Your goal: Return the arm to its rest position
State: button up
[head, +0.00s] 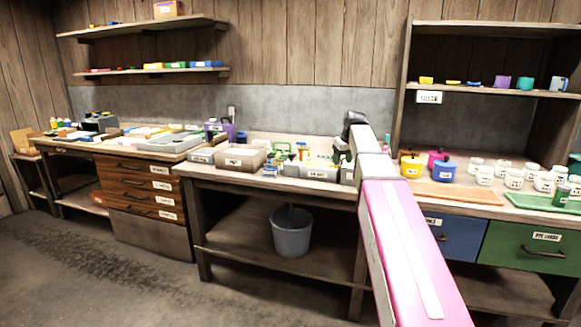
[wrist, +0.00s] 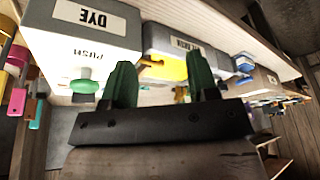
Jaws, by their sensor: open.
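My arm (head: 405,250), pink and white, reaches from the bottom right of the head view up to the middle bench. Its dark wrist end (head: 354,120) is over the bench's back right part; the fingers cannot be made out there. In the wrist view my gripper (wrist: 163,82) has two green fingers set wide apart, with nothing held between them. A grey box labelled DYE (wrist: 85,30), with the word PUSH and a green knob (wrist: 84,86), is beyond the fingers at the upper left. A second labelled grey box (wrist: 185,42) with a yellow part is beyond the fingers.
The middle bench (head: 275,184) holds trays and small items close to my arm. A shelf unit (head: 480,90) stands at right, over pots, white cups and an orange tray (head: 456,193). A grey bucket (head: 292,232) sits under the bench. The floor (head: 110,270) at left is clear.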

jog(key=s+a+f+m+g+h, duration=0.1)
jog(key=s+f+m, duration=0.1)
jog(key=s+f, duration=1.3)
jog(key=s+a+f+m+g, duration=0.1)
jog(key=s+f+m+g, duration=0.1)
jog(key=s+f, duration=1.3)
notch_tip(320, 180, down, 7)
jog(key=shift+s+r+m+g+h, duration=0.1)
jog(key=shift+s+m+g+h, duration=0.2)
jog(key=shift+s+h, duration=0.1)
